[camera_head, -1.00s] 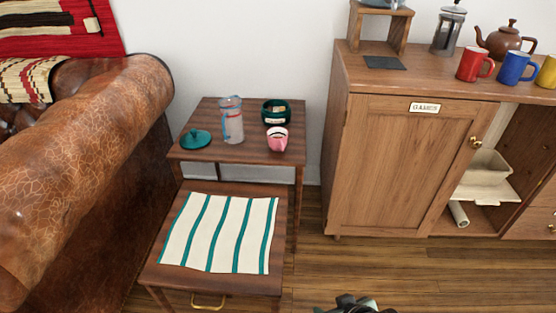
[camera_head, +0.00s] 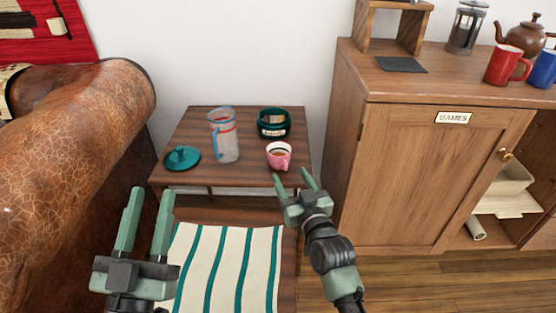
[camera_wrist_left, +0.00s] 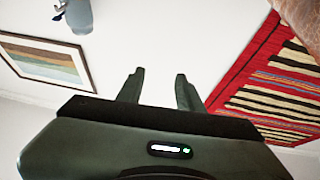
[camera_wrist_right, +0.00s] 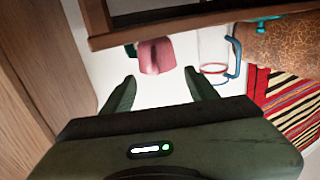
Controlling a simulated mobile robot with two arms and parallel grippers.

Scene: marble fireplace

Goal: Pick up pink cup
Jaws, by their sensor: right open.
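The pink cup (camera_head: 279,156) stands upright on the upper dark wood table, near its right front edge, with something brownish inside. It also shows in the right wrist view (camera_wrist_right: 156,54), ahead of and between the fingers. My right gripper (camera_head: 293,180) is open and empty, just in front of and below the cup in the head view, apart from it. It also shows in the right wrist view (camera_wrist_right: 160,84). My left gripper (camera_head: 149,190) is open and empty at the lower left, over the striped cloth's left side. In the left wrist view its fingers (camera_wrist_left: 160,74) are apart with nothing between them.
A clear jug (camera_head: 223,138) with a blue handle, a teal lid (camera_head: 182,158) and a dark green pot (camera_head: 273,123) share the table. A striped cloth (camera_head: 226,262) covers the lower table. A wooden cabinet (camera_head: 430,170) stands right; a leather sofa (camera_head: 80,160) stands left.

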